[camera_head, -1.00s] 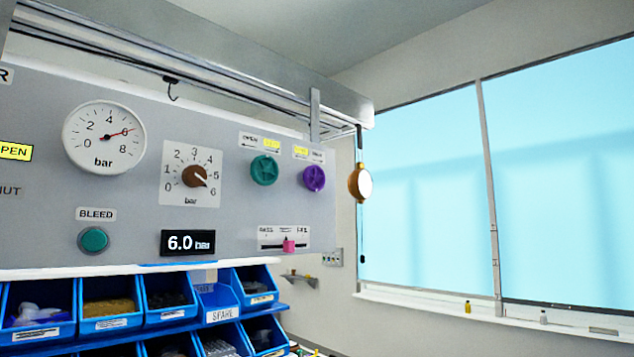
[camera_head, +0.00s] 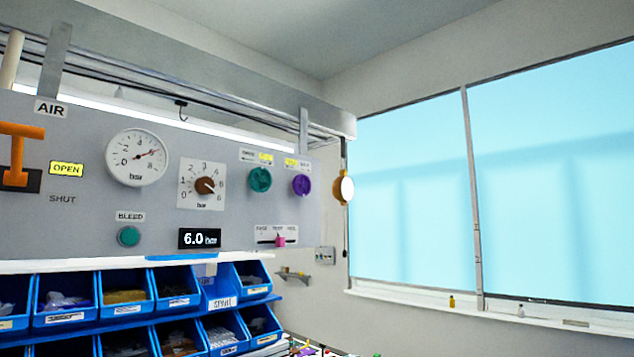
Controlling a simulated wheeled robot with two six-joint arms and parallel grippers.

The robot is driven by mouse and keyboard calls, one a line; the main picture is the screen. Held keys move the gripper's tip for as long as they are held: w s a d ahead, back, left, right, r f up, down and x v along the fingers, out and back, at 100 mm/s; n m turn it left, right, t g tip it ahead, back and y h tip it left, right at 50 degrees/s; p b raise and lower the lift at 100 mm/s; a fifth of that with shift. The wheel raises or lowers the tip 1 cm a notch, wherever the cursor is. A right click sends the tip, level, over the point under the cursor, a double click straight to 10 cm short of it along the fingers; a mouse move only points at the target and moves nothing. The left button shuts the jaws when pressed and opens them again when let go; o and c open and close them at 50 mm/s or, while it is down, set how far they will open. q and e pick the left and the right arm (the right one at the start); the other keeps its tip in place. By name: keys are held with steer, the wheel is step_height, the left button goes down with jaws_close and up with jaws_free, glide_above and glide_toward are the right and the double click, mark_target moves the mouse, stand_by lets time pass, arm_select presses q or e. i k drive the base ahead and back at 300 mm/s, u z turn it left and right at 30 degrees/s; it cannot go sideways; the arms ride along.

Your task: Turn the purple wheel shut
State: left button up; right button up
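The purple wheel (camera_head: 301,185) is a small round knob at the right end of the grey panel (camera_head: 80,215). A white label (camera_head: 297,163) with a yellow patch sits just above it; its words are too small to read now. A green wheel (camera_head: 260,179) of similar size is beside it on the left. Neither of my grippers shows in the head view.
The panel also holds a pressure gauge (camera_head: 138,157), a brown rotary knob (camera_head: 205,186), a pink slider (camera_head: 280,240), a green bleed button (camera_head: 129,236), a 6.0 bar display (camera_head: 199,238) and an orange lever (camera_head: 15,160). Blue bins (camera_head: 120,309) stand below. A round hanging object (camera_head: 343,189) is right of the panel.

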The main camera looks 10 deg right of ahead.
mark_target(302, 184)
steer(key=z, duration=0.85)
steer(key=i, duration=0.7)
steer(key=u, duration=0.15)
